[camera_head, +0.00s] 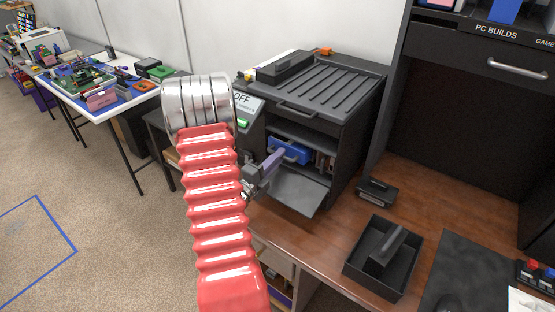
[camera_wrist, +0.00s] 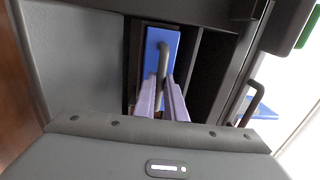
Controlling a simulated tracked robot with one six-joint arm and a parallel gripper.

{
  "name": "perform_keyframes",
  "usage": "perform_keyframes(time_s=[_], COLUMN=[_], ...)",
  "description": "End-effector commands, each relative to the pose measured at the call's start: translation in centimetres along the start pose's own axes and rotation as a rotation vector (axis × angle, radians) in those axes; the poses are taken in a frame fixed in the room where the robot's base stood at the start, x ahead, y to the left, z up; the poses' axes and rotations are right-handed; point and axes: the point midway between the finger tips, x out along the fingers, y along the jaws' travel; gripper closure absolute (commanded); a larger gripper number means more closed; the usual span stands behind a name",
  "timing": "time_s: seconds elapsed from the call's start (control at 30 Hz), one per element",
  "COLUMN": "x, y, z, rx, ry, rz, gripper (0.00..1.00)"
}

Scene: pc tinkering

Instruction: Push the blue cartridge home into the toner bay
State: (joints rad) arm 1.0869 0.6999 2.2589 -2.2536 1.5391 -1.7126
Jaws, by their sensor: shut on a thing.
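The blue cartridge (camera_head: 301,154) sits in an open bay of the dark printer (camera_head: 340,110), its front face showing. In the wrist view the cartridge (camera_wrist: 171,40) stands in a slot of the toner bay (camera_wrist: 192,78), with a grey bar handle (camera_wrist: 162,62) on its face. My gripper (camera_head: 277,157) reaches into the opening from the left. In the wrist view its two purple fingers (camera_wrist: 166,90) are shut on the handle, one on each side. The cartridge's rear and its depth in the slot are hidden.
The printer's front flap (camera_head: 298,193) hangs open below the bay. A green button (camera_head: 243,124) sits beside an OFF display left of the bay. A black tray (camera_head: 378,282) and a small dark block (camera_head: 377,192) stand on the wooden desk to the right.

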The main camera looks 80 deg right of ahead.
Motion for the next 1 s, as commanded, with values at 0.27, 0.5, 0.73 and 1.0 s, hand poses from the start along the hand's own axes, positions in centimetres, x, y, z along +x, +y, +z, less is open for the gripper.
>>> perform_keyframes(time_s=[0.27, 0.5, 0.73, 1.0], x=[0.0, 0.2, 0.6, 1.1], y=[-0.1, -0.1, 0.0, 0.0], z=[0.0, 0.0, 0.0, 0.0], rx=[0.001, 0.001, 0.001, 0.001], ry=[0.0, 0.0, 0.001, 0.001], rz=[-0.003, -0.002, -0.002, -0.002], gripper=[1.0, 1.0, 1.0, 1.0])
